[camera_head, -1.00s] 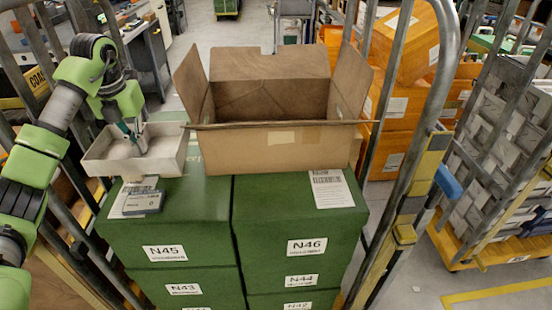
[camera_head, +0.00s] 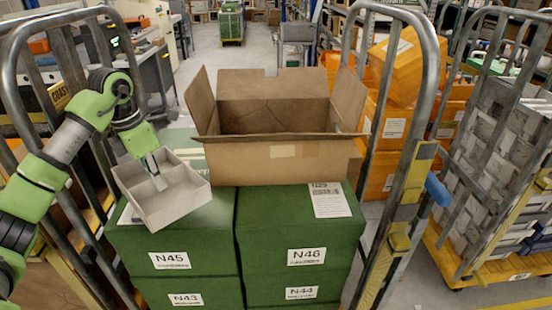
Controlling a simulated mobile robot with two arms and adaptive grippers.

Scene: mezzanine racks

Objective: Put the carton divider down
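The carton divider (camera_head: 178,208) is a pale grey, shallow, open-topped piece with low walls, in the left of the head view. It is tilted, with one corner toward me, over the green box marked N45 (camera_head: 205,238). My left gripper (camera_head: 157,178) reaches down into it from above, its fingers inside the walls. It appears shut on an inner part of the divider; the exact contact is too small to see clearly. Whether the divider's underside touches the green box is hidden. My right gripper is out of view.
An open, empty-looking cardboard box (camera_head: 262,160) stands on the green boxes, right of the divider. A label sheet (camera_head: 328,200) lies on the green box N46 (camera_head: 300,232). Metal cage rails stand at left (camera_head: 12,75) and right (camera_head: 428,95). Orange crates (camera_head: 400,97) are behind.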

